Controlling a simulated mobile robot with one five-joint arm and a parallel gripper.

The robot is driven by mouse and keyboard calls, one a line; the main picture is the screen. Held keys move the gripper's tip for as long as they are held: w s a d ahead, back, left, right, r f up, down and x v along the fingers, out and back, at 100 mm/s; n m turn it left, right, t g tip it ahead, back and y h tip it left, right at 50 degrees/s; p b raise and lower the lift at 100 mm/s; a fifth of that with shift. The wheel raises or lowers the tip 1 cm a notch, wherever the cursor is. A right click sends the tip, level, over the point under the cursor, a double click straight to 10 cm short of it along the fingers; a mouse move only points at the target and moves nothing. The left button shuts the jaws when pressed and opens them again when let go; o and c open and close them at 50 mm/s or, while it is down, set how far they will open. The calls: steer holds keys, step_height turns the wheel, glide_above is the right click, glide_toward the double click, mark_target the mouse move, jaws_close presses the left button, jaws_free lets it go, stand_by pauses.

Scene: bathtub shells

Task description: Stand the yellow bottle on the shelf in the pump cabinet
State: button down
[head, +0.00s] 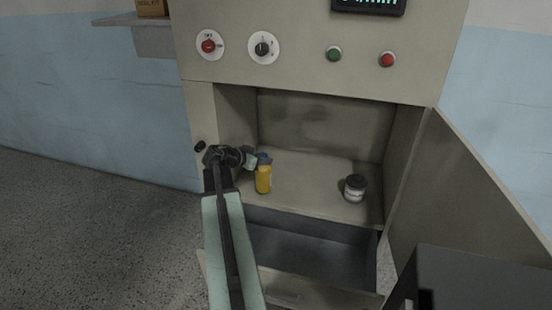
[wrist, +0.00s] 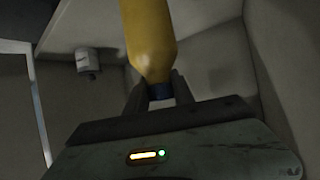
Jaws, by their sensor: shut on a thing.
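The yellow bottle (head: 263,180) is upright inside the open pump cabinet (head: 410,135), near the left front of its shelf (head: 310,185). My gripper (head: 258,159) is at the bottle's top, reaching in from the left. The bottle's far end is cut off in that view. I cannot tell whether the bottle's base touches the shelf.
A dark-lidded jar (head: 355,188) stands on the shelf to the right; the jar also shows in the wrist view (wrist: 88,60). An open drawer (head: 280,290) juts out below. The cabinet door (head: 475,190) is swung open at right. Shelf between bottle and jar is clear.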

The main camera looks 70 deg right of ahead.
steer(key=d+f+b, duration=0.4)
steer(key=d, duration=0.6)
steer(key=shift+d+f, duration=0.25)
steer(key=c, duration=1.5)
jaws_free()
steer(key=shift+f+b, duration=0.2)
steer(key=shift+b, duration=0.15)
steer(key=o, duration=0.4)
